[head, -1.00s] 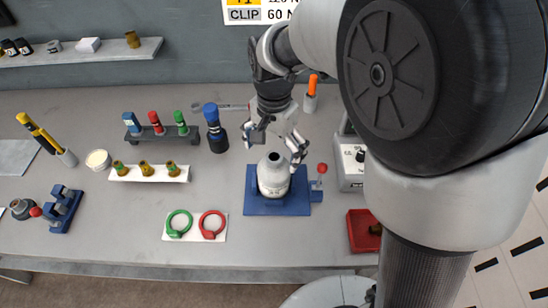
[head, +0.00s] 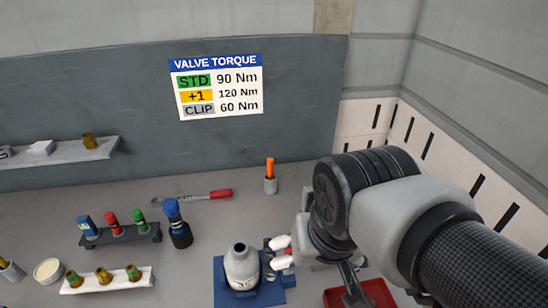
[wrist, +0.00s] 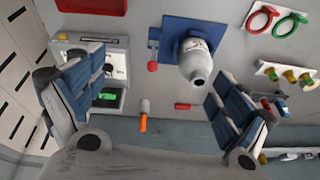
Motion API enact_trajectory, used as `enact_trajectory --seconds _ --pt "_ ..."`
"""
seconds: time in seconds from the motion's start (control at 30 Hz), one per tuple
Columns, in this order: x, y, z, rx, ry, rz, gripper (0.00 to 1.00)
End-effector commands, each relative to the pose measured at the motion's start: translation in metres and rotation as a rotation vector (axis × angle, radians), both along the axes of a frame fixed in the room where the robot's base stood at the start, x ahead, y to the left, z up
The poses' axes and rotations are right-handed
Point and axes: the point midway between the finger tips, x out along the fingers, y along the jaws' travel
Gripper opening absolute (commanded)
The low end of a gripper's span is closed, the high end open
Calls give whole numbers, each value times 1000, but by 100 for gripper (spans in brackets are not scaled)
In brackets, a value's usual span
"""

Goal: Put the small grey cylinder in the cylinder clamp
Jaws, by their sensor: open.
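The small grey cylinder (head: 241,268), with an open neck at its top, stands upright on the blue base of the cylinder clamp (head: 220,283). In the wrist view the cylinder (wrist: 196,62) stands within the blue clamp plate (wrist: 178,27), beside a lever with a red knob (wrist: 152,66). I cannot tell whether the clamp grips it. My gripper (head: 281,252) is to the right of the cylinder in the head view, partly hidden by my arm. In the wrist view my gripper (wrist: 155,105) is open and empty, its two blue-padded fingers wide apart and clear of the cylinder.
A blue-topped bottle (head: 178,225) stands left of the clamp, near a rack of coloured fittings (head: 120,235). A red-handled wrench (head: 200,197) and an orange-handled tool in a holder (head: 270,178) are behind. A red tray (head: 372,293) and a grey device (wrist: 105,70) lie to the right.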

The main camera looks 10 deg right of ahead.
Motion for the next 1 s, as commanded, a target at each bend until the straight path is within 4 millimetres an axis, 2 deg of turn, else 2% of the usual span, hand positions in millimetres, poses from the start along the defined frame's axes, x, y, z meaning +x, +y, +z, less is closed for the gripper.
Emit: enact_trajectory --seconds 0.03,0.1,0.27,1.0 --pt "-13 -6 0 -14 -31 26 93" --pt "-27 -11 -2 -36 -58 66 93" --pt "-42 -16 -6 -66 -91 119 93" --pt "-44 -17 -6 -70 -94 127 93"
